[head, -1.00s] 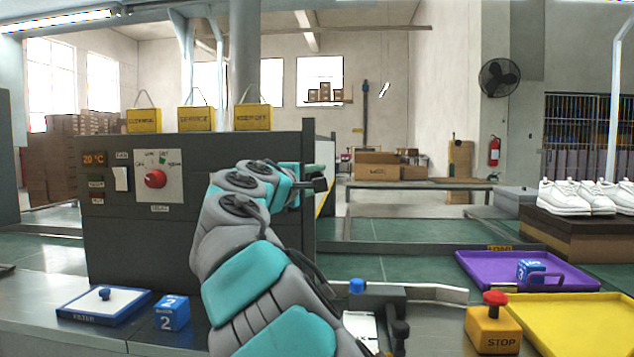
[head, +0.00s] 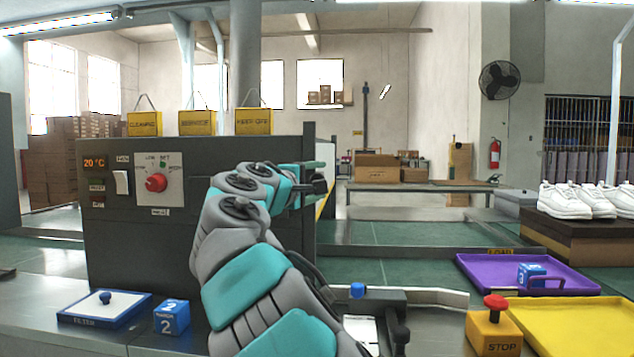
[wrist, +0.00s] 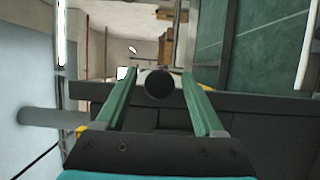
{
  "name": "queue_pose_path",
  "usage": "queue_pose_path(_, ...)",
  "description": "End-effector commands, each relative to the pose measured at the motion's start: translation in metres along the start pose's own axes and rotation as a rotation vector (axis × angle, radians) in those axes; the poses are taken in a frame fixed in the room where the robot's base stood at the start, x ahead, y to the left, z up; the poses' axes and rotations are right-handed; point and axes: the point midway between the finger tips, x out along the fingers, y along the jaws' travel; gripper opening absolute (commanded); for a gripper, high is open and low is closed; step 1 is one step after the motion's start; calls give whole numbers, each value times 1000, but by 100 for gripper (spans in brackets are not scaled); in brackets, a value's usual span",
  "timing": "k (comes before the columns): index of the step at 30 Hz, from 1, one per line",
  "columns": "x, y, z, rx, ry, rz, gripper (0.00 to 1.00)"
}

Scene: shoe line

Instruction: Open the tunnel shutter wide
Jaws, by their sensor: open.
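The tunnel (head: 130,240) is a dark grey box left of centre in the head view. Its right end has a dark upright edge (head: 309,150), partly covered by my arm; I cannot clearly tell the shutter from the housing there. My gripper (head: 322,175) is at this end, turned mostly away from the head camera. In the wrist view my gripper (wrist: 160,88) is open, with two green fingers apart. A dark round knob (wrist: 158,86) shows between the fingertips, in front of a dark panel (wrist: 265,108). I cannot tell whether the fingers touch it.
The tunnel front carries a red dial (head: 156,182) and a white switch (head: 121,182). A filter tray (head: 75,318) and blue block (head: 171,318) lie at front left. A stop button (head: 494,335), purple tray (head: 480,275) and yellow tray (head: 570,330) are at right.

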Motion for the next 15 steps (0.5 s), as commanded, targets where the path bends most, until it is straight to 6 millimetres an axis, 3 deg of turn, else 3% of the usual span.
queue_pose_path(8, -20, -1, 0, -2, 0, 1, 70)
queue_pose_path(15, -59, 1, 0, 1, 0, 3, 70)
